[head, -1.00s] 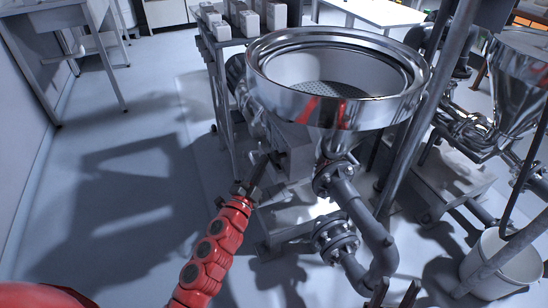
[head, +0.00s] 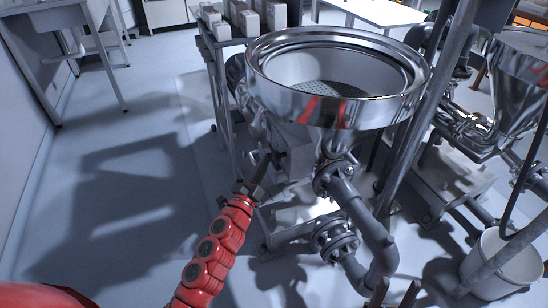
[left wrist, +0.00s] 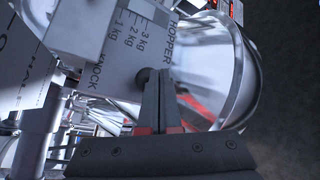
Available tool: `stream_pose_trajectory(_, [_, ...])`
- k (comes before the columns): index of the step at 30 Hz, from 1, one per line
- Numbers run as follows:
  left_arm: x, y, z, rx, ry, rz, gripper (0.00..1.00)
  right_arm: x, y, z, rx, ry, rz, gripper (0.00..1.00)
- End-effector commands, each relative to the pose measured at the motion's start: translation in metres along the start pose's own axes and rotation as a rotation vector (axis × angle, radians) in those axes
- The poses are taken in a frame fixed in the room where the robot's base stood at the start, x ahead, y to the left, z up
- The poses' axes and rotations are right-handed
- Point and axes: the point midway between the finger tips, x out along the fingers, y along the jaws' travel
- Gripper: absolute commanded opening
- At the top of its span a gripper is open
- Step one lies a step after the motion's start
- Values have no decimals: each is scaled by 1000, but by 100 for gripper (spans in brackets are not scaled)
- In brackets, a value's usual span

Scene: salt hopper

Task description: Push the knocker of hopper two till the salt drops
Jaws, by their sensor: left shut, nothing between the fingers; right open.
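A large chrome hopper (head: 300,112) with a wide round rim and a perforated plate inside stands at centre right in the head view. Its pale label plate (left wrist: 110,40) shows "HOPPER", "KNOCK" and 1 to 3 kg marks in the left wrist view; the hopper's number is not readable. The knocker, a dark round knob (left wrist: 147,75), sits by the plate's edge. My left gripper (head: 267,160) is shut and empty. Its fingertips (left wrist: 157,76) are right at the knob; whether they touch cannot be told. My right gripper (head: 393,291) is open at the bottom edge, partly cut off.
Grey flanged pipes (head: 350,205) run below the hopper. A trolley with several pale boxes (head: 250,22) stands behind it. A second hopper (head: 522,85) and a white bucket (head: 505,268) are at the right. The floor at left (head: 120,150) is clear.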

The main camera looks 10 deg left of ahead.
Motion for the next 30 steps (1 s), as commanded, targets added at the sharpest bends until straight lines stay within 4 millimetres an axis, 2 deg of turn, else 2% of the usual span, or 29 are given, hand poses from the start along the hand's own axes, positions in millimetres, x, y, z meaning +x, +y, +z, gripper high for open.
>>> stream_pose_trajectory(30, [7,4,-5,-1,1,-1,0,-2,0,0,0,0,0,50])
